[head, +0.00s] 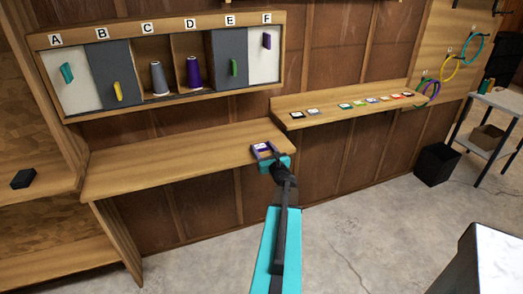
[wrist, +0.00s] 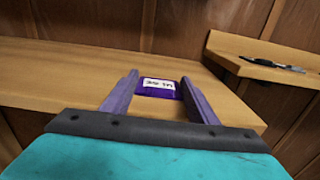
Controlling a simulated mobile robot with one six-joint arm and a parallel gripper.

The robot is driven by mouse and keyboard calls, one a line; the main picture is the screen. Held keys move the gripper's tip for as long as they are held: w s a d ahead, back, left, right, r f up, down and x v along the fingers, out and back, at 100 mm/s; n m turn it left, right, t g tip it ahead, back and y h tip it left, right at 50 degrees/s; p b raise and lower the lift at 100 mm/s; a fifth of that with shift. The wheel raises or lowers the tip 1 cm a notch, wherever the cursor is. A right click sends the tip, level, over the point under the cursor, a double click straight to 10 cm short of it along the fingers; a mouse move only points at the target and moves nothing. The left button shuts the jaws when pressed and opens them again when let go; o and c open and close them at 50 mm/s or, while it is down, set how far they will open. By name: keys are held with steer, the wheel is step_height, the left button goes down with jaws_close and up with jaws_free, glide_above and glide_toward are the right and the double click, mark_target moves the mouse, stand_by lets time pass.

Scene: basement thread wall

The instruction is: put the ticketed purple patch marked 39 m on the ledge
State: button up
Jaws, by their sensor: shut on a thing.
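The purple patch (wrist: 158,88) carries a white ticket that appears to read 39 m, upside down in the wrist view. It sits between the two fingers of my gripper (wrist: 158,92), which is shut on it. In the head view, the patch (head: 263,148) and my gripper (head: 267,153) are at the right end of the wooden ledge (head: 170,160) under the cabinet. The ledge (wrist: 60,75) also shows behind and below the patch in the wrist view. I cannot tell whether the patch touches the wood.
A narrower shelf (head: 340,116) to the right holds a row of several small ticketed patches. The cabinet (head: 160,65) above has bays A to F, with grey and purple thread cones in C and D. A dark block (head: 23,178) lies far left. The ledge's middle is clear.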

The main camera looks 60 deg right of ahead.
steer(key=o, duration=1)
steer(key=shift+r+p, duration=0.2)
steer(key=shift+p, duration=0.15)
steer(key=b+v, duration=0.2)
steer(key=v, duration=1)
steer(key=shift+f, duration=0.1)
